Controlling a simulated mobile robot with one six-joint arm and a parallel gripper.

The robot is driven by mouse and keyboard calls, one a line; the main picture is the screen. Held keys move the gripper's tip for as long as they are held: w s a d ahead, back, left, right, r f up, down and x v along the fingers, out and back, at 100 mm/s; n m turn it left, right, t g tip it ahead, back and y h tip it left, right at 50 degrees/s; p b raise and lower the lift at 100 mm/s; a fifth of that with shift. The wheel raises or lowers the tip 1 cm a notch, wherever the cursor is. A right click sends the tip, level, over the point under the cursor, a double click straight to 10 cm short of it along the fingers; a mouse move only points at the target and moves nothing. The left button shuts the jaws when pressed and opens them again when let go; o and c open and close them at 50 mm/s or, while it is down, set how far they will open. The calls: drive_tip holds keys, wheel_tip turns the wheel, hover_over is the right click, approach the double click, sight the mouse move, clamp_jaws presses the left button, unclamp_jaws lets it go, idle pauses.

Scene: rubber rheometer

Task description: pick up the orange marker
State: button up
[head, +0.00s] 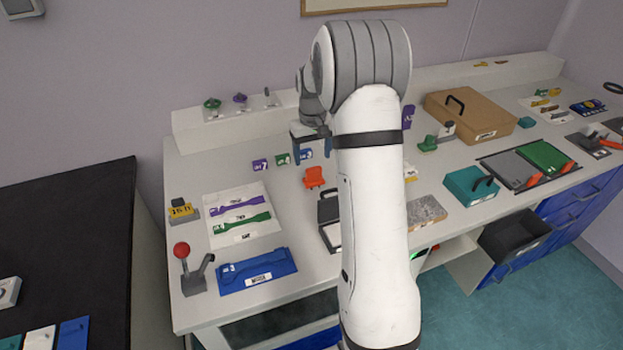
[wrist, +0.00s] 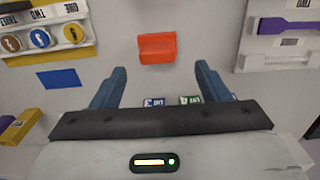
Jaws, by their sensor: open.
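The orange marker (head: 315,177) is a small block-like piece standing on the white bench, left of my arm in the head view. In the wrist view the orange marker (wrist: 157,47) is near the top centre, beyond the fingertips and roughly centred between them. My gripper (head: 312,158) is above the bench just behind the marker in the head view. In the wrist view my gripper (wrist: 160,70) has its two blue fingers spread wide, with nothing between them. The marker appears apart from the fingers.
Small numbered purple, green and blue tags (head: 282,160) stand behind the marker. A dark case (head: 329,208) lies in front of it, partly hidden by my arm. A white board with purple and green pieces (head: 216,237) lies left. Bench around the marker is mostly bare.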

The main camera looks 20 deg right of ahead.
sight(314, 168)
drive_tip(key=f+p, duration=0.1)
drive_tip(key=f, duration=0.6)
drive_tip(key=shift+d+f, duration=0.15)
drive_tip(key=shift+d, duration=0.05)
drive_tip(key=c, duration=0.9)
wheel_tip(314, 168, up, 10)
drive_tip(key=shift+r+b, duration=0.1)
drive_tip(key=shift+b, duration=0.3)
drive_tip(key=o, duration=0.5)
drive_tip(key=shift+c, duration=1.2)
wheel_tip(314, 168, up, 12)
drive_tip(key=p, duration=0.8)
drive_tip(key=shift+p, duration=0.3)
